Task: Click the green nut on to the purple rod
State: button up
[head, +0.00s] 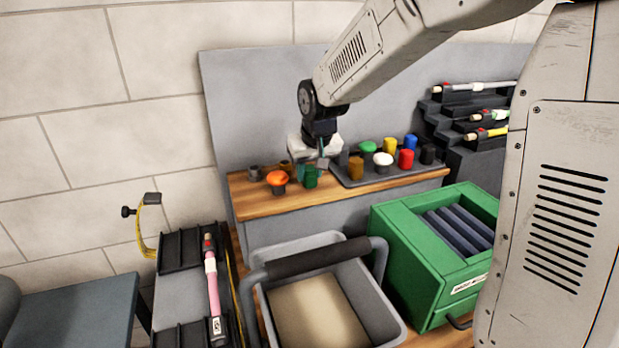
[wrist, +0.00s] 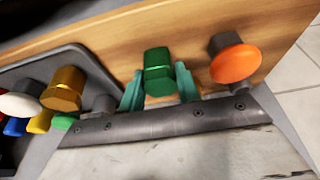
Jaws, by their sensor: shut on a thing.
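The green nut (head: 311,179) is at the front of the wooden bench top, just right of an orange-capped piece. My gripper (head: 309,168) is shut on it. In the wrist view the green nut (wrist: 158,75) sits between the two teal fingers of my gripper (wrist: 160,82). I cannot tell whether the nut still touches the wood. The rod, pinkish-purple (head: 213,290) with a red and dark upper end, lies lengthwise in a black and grey cradle at the lower left, well away from my gripper.
The orange piece (head: 277,178) stands close beside the nut. A dark tray (head: 350,180) of several coloured nuts is to the right. A grey bin (head: 395,310) with a dark handle and a green box (head: 400,250) stand in front. A stepped rack (head: 455,125) holds other rods.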

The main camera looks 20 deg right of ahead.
aim_at(307, 165)
jog(key=shift+r, duration=3.05)
jog(key=shift+a, duration=0.1)
